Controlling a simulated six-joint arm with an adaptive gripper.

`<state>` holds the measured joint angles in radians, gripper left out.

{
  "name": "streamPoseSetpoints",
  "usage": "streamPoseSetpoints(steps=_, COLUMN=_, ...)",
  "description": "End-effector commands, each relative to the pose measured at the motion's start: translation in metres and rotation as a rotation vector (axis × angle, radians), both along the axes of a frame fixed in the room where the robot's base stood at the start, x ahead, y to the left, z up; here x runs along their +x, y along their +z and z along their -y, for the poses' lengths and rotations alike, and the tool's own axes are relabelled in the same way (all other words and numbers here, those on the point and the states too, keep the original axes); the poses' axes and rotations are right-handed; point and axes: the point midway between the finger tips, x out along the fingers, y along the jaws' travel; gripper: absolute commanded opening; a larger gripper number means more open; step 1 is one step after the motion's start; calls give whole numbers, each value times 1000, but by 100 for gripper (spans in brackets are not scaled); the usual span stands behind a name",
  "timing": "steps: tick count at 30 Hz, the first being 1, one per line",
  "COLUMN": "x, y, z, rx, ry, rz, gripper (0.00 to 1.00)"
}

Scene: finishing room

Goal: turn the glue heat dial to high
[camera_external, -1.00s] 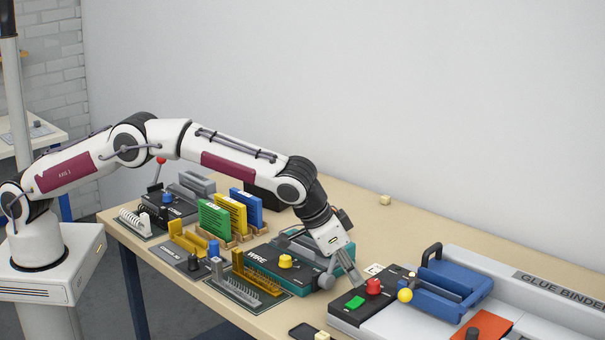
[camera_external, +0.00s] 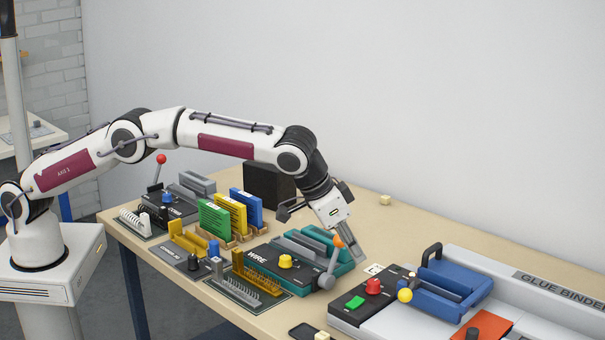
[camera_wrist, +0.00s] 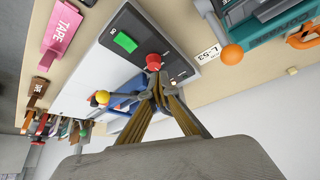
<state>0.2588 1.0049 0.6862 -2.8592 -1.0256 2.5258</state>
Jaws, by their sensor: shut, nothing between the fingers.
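The glue binder's dark control panel (camera_external: 347,310) is at the right of the external view. It carries a red dial (camera_external: 373,286) and a green button (camera_external: 355,302). The red dial also shows in the wrist view (camera_wrist: 153,61), with the green button (camera_wrist: 125,42) beside it. I cannot read which setting the dial is at. My gripper (camera_external: 352,257) is shut and empty, pointing down above the table, up and left of the dial in the external view. In the wrist view, the fingertips (camera_wrist: 158,86) appear just below the dial, apparently not touching it.
The teal wire machine (camera_external: 317,277) stands left of the binder, its orange-ball lever (camera_external: 338,242) close to my gripper. A yellow ball knob (camera_external: 405,295) and blue clamp (camera_external: 455,288) sit right of the dial.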

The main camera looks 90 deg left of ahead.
Motion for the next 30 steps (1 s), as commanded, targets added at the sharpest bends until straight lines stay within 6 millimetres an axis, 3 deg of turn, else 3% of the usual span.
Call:
streamPoseSetpoints(steps=11, x=0, y=0, z=1, rx=0, ry=-1, rz=-1, gripper=0)
streamPoseSetpoints(steps=19, x=4, y=-10, z=12, rx=1, ry=-11, rz=0, gripper=0)
streamPoseSetpoints(steps=30, x=11, y=1, z=26, rx=0, ry=-9, rz=12, gripper=0)
